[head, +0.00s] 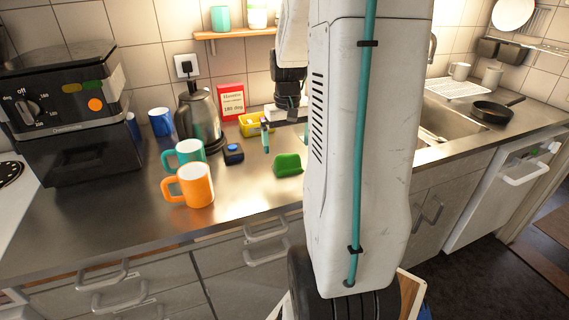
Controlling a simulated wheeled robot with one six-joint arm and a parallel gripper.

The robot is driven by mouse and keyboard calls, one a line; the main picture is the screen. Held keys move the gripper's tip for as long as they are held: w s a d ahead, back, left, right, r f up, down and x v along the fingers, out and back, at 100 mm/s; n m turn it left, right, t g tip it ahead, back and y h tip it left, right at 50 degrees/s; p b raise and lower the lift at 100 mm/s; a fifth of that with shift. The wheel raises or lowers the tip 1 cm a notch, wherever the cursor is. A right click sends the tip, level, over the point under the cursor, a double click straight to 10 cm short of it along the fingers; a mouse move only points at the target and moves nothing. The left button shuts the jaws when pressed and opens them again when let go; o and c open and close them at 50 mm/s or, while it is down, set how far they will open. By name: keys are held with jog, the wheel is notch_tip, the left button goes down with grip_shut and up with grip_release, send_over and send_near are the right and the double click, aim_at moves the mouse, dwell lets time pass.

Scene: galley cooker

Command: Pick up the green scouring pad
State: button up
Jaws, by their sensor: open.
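The green scouring pad (288,164) sits on the steel worktop (240,186), just left of my arm's large white link. My gripper (284,136) hangs above the worktop, behind and slightly above the pad in the picture, apart from it. It is open, with a teal-tipped finger showing on its left. The other finger is partly hidden by my arm and hard to make out. Nothing shows between the jaws.
An orange mug (196,187), a teal mug (188,153) and a small dark blue item (234,154) stand left of the pad. Behind are a kettle (199,118), a red box (231,101) and a yellow tub (248,126). My arm hides part of the sink (450,118).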

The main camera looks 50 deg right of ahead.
aim_at(288, 155)
jog(key=f, duration=0.6)
jog(key=shift+s+a, duration=0.1)
jog(key=shift+s, duration=0.1)
jog(key=c, duration=1)
